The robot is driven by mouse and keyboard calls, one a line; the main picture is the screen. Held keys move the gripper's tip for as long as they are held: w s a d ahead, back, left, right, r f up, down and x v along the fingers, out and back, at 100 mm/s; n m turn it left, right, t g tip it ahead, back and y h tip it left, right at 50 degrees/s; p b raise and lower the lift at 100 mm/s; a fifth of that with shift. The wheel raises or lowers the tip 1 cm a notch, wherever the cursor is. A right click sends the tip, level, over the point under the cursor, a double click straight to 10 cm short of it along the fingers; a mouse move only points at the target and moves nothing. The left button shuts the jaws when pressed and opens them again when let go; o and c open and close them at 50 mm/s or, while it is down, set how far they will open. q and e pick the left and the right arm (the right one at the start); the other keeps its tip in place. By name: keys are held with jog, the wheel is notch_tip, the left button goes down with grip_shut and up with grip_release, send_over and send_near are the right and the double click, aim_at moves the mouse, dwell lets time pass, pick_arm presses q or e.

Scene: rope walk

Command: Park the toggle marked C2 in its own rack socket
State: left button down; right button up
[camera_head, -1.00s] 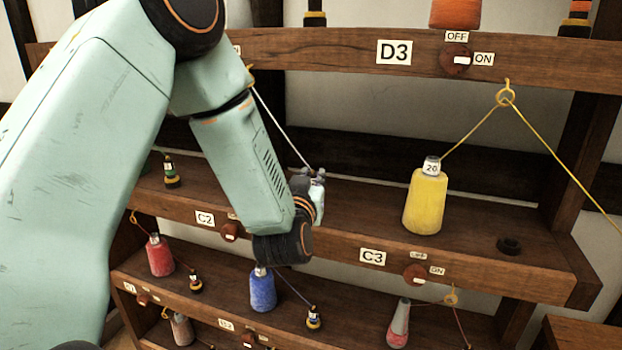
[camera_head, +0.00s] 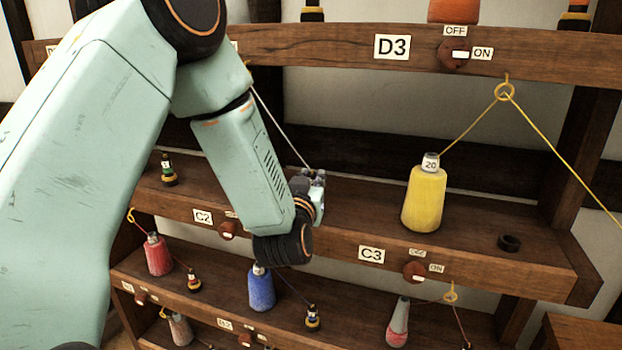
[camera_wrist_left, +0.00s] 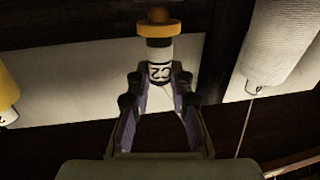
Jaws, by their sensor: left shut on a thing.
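My left gripper (camera_head: 316,180) is over the middle shelf, between the C2 and C3 labels. In the left wrist view its fingers (camera_wrist_left: 160,88) are shut on the C2 toggle (camera_wrist_left: 160,52), which has a dark body, a white band marked C2 and an orange-yellow knobbed end. In the head view I cannot make out the toggle at the gripper. A white cord (camera_head: 282,125) runs from the upper left down to the gripper. The C2 label (camera_head: 203,216) is on the middle shelf's front edge. My arm hides much of the shelf behind it; I cannot see C2's socket. My right gripper is out of view.
A yellow cone marked 20 (camera_head: 424,205) stands right of the gripper, its yellow cord rising to a ring (camera_head: 505,92). A small black ring-shaped socket (camera_head: 509,243) sits empty farther right. A white cone (camera_wrist_left: 282,45) is in the wrist view. Blue (camera_head: 261,290) and red (camera_head: 158,256) cones stand below.

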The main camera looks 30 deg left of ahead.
pick_arm(q)
jog(key=shift+s+f+b, duration=0.1)
jog(key=shift+f+b, duration=0.5)
jog(key=shift+f, duration=0.15)
jog(key=c, duration=1.5)
grip_release()
jog(key=shift+v, duration=5.5)
jog(key=shift+a, duration=0.1)
